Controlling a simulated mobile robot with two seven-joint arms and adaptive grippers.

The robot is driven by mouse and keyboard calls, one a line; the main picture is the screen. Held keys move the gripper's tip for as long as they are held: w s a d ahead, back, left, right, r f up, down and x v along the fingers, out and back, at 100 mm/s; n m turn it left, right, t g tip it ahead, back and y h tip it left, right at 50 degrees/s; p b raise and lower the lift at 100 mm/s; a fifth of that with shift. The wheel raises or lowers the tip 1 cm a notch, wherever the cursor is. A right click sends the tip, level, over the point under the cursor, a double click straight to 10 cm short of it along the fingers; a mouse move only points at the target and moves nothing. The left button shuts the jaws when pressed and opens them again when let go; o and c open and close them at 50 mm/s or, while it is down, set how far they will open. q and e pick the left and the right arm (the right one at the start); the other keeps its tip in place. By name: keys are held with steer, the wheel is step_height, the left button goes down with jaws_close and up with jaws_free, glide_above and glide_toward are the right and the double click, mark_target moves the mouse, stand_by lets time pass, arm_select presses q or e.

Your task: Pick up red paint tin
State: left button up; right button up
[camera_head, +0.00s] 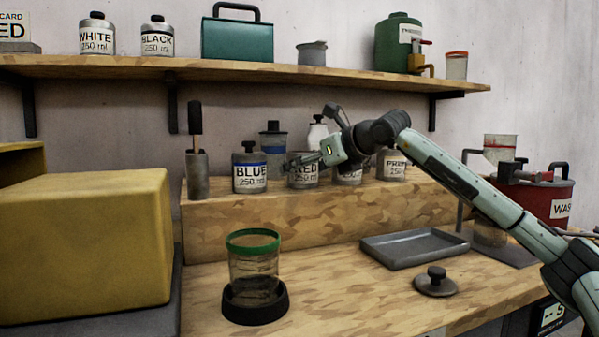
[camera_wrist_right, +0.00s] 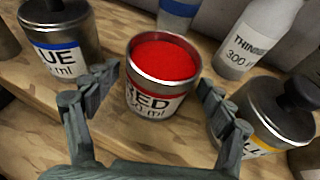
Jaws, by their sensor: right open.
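The red paint tin (camera_wrist_right: 163,82) stands upright and open-topped, full of red paint, with a label reading RED. In the head view the tin (camera_head: 304,181) stands on the raised wooden step, partly hidden by my gripper. My right gripper (camera_wrist_right: 157,90) is open, its two fingers on either side of the tin in the wrist view; I cannot tell whether they touch it. In the head view my right gripper (camera_head: 300,163) reaches over the tin from the right. My left gripper is not in view.
The blue tin (camera_head: 250,178) stands close left of the red one, a yellow-banded tin (camera_wrist_right: 265,125) close right. A thinner bottle (camera_wrist_right: 262,38) is behind. A grey tray (camera_head: 415,249), a loose knobbed lid (camera_head: 436,287) and a green-rimmed container (camera_head: 253,262) stand on the lower bench.

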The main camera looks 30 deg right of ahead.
steer(key=x, duration=0.2)
steer(key=p+x, duration=0.1)
steer(key=x, duration=0.1)
steer(key=shift+w+a+r, duration=0.1)
steer(key=shift+r, duration=0.25)
steer(key=shift+w+f, duration=0.2)
steer(key=shift+w, duration=0.2)
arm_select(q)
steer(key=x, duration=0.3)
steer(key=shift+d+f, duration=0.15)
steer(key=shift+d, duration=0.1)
arm_select(e)
steer(key=shift+r, duration=0.1)
steer(key=c, duration=1.6)
